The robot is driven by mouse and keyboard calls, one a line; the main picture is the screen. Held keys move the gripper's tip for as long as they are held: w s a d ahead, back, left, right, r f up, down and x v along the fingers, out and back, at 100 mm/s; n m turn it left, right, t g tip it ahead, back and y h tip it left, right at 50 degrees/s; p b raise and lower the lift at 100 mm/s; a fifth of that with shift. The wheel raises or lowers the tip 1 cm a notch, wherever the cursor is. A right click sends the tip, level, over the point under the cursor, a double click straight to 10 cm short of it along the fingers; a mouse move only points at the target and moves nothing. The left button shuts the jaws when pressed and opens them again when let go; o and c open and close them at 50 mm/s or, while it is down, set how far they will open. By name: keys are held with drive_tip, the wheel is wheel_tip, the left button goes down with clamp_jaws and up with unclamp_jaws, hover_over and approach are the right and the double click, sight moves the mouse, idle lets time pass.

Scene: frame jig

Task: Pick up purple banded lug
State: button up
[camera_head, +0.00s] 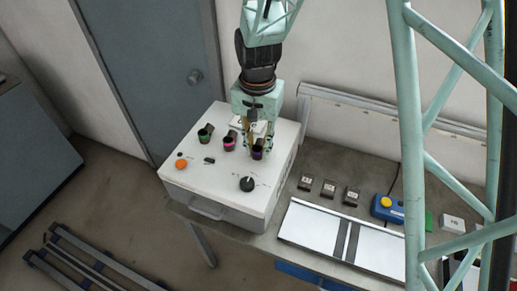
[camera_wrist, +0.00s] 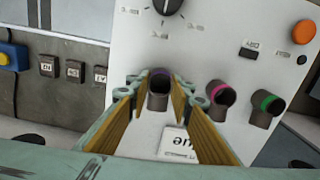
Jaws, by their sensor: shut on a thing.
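The purple banded lug (camera_head: 257,153) stands on the white sloped-top box at the right end of a row of lugs. It is a short dark cylinder with a purple band, and in the wrist view the lug (camera_wrist: 159,90) sits between the fingertips. My gripper (camera_head: 256,146) reaches down from above and is shut on the lug, with one finger on each side; it also shows in the wrist view (camera_wrist: 160,100). The lug looks still on or very close to the box top; I cannot tell if there is a gap.
A pink banded lug (camera_wrist: 220,95) and a green banded lug (camera_wrist: 265,106) stand close beside it. The white box (camera_head: 215,182) also has an orange button (camera_head: 181,164) and black knob (camera_head: 247,184). Small dark blocks (camera_head: 328,188), a white panel (camera_head: 310,228) and a blue device (camera_head: 387,208) lie right.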

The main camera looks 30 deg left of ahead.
sight(258, 148)
drive_tip(key=shift+r, duration=0.15)
drive_tip(key=shift+r, duration=1.55)
drive_tip(key=shift+s+d+r, duration=0.1)
drive_tip(key=shift+s+d, duration=0.1)
drive_tip(key=s+d+r+b, duration=0.1)
drive_tip(key=s+d, duration=0.9)
drive_tip(key=d, duration=0.1)
drive_tip(key=shift+s+d+r, duration=0.15)
drive_tip(key=shift+d+r, duration=0.05)
drive_tip(key=shift+r, duration=0.15)
